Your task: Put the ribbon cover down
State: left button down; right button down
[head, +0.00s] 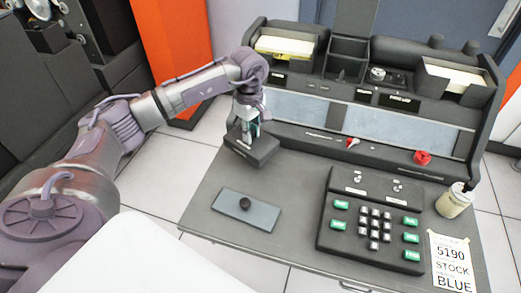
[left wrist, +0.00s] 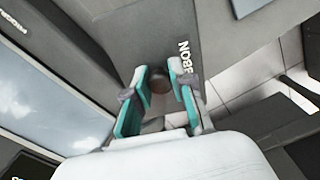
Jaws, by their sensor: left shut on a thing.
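The ribbon cover (head: 262,153) is a dark grey, box-like lid at the left part of the desk. My left gripper (head: 252,131) is above it, shut on its small knob. In the left wrist view the gripper's teal-padded fingers (left wrist: 158,85) are around a round brownish knob, and lettering ending in "BBON" shows on the grey cover (left wrist: 165,35) beside them. The cover looks slightly tilted; whether it touches the desk is hard to tell. My right gripper is not in view.
A blue-grey plate with a dark round knob (head: 262,214) lies in front of the cover. A keypad (head: 345,243), a jar (head: 455,203) and a "5190 STOCK BLUE" card (head: 452,262) are to the right. The raised console (head: 310,143) stands behind. The desk (head: 290,215) is clear between plate and keypad.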

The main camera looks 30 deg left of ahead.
aim_at(252, 147)
pick_arm(q)
notch_tip(252, 147, down, 6)
jog(key=shift+r, duration=0.1)
dwell(0.4)
jog(key=shift+f, duration=0.2)
jog(key=c, duration=1)
grip_release()
